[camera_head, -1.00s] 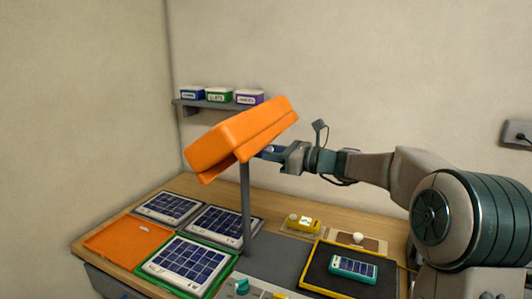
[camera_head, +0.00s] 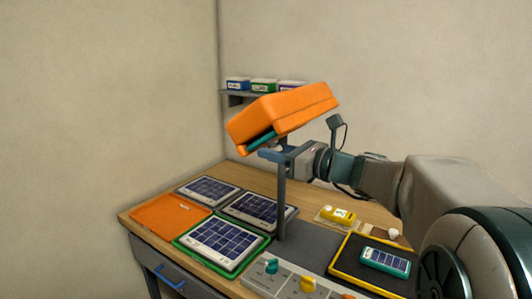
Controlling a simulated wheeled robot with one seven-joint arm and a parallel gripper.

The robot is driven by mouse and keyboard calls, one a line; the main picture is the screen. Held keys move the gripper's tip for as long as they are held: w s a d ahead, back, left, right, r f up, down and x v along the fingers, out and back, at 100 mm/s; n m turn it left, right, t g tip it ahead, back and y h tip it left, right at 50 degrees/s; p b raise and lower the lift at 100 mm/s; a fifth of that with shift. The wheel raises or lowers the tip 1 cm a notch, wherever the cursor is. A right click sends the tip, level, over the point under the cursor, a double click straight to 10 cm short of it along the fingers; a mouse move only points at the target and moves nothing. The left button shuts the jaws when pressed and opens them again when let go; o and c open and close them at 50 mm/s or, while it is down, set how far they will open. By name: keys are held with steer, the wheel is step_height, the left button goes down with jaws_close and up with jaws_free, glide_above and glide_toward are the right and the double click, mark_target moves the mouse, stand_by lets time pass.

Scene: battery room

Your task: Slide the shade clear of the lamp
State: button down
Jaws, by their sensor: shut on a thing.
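The shade (camera_head: 285,113) is an orange, box-like cover, tilted with its right end higher, above the grey lamp post (camera_head: 281,205). Its lower left side shows a dark opening with a teal part (camera_head: 258,138) inside; I cannot tell whether this is the lamp head. My gripper (camera_head: 272,153) reaches in from the right, just under the shade and at the top of the post. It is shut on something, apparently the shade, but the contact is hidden. I cannot tell how much of the lamp is still inside the shade.
Solar panels (camera_head: 218,244) and an orange mat (camera_head: 170,213) lie on the bench's left. A control strip (camera_head: 310,284) is at the front. A yellow-rimmed black tray (camera_head: 345,275) holds a teal device (camera_head: 385,261). Small boxes (camera_head: 263,85) stand on a wall shelf behind.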

steer(key=shift+s+a+f, duration=0.1)
steer(key=c, duration=1.1)
jaws_free()
steer(key=shift+s, duration=0.15)
steer(key=b+v, duration=0.1)
steer(key=v, duration=1.2)
steer(key=shift+d+b, duration=0.35)
steer(key=shift+s, duration=0.1)
